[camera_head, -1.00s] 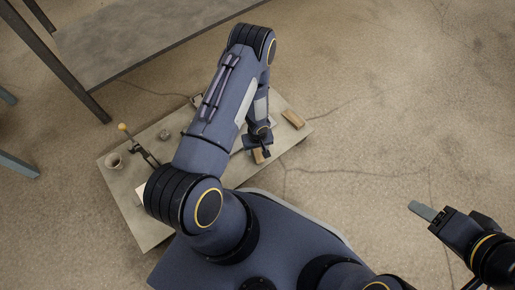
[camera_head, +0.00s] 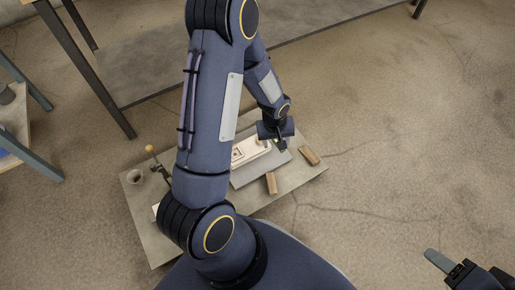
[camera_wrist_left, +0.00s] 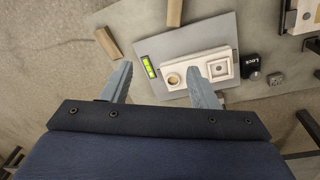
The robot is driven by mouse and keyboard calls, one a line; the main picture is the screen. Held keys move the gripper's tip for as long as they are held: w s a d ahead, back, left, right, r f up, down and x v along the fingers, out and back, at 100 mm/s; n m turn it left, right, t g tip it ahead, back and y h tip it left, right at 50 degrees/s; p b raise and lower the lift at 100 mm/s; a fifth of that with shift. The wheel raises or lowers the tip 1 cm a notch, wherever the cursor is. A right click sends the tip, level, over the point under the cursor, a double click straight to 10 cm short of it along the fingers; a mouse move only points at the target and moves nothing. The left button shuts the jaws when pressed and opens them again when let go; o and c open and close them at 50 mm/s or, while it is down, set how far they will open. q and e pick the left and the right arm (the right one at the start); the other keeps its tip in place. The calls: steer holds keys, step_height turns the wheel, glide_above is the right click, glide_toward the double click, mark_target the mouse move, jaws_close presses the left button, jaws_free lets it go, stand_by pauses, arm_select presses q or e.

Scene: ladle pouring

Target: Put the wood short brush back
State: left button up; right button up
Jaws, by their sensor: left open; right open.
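Two small wooden pieces lie at the right part of the low table: one (camera_head: 271,183) at the near edge of a grey board, the other (camera_head: 309,155) farther right. I cannot tell which is the wood short brush. In the left wrist view they show as one piece (camera_wrist_left: 108,43) at upper left and one (camera_wrist_left: 174,12) at the top edge. My left gripper (camera_head: 281,146) is open and empty, above the far right of the board, apart from both pieces; its fingers also show in the wrist view (camera_wrist_left: 158,78). My right gripper (camera_head: 445,266) is open at lower right, away from the table.
The grey board (camera_wrist_left: 205,32) bears a pale tray (camera_wrist_left: 191,77) with round and square recesses, and a green level (camera_wrist_left: 149,67). A black "Lock" box (camera_wrist_left: 250,66) stands beside it. A cup (camera_head: 135,177) is at the table's left. My left arm hides the table's middle.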

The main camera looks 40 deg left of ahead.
arm_select(q)
step_height(320, 180, up, 11)
steer(key=s+t, duration=0.1)
steer(key=s, duration=0.1)
steer(key=s+d+r+m+t+h, duration=0.1)
steer(key=s+d+r+m, duration=0.1)
steer(key=s+r, duration=0.5)
steer(key=s+d+r+m+t+h, duration=0.2)
steer(key=s+d+r+m, duration=0.1)
steer(key=s+r, duration=0.5)
steer(key=shift+s+d+r+m, duration=0.25)
steer(key=shift+s+d+m, duration=0.1)
steer(key=shift+s+m, duration=0.65)
steer(key=shift+s, duration=0.1)
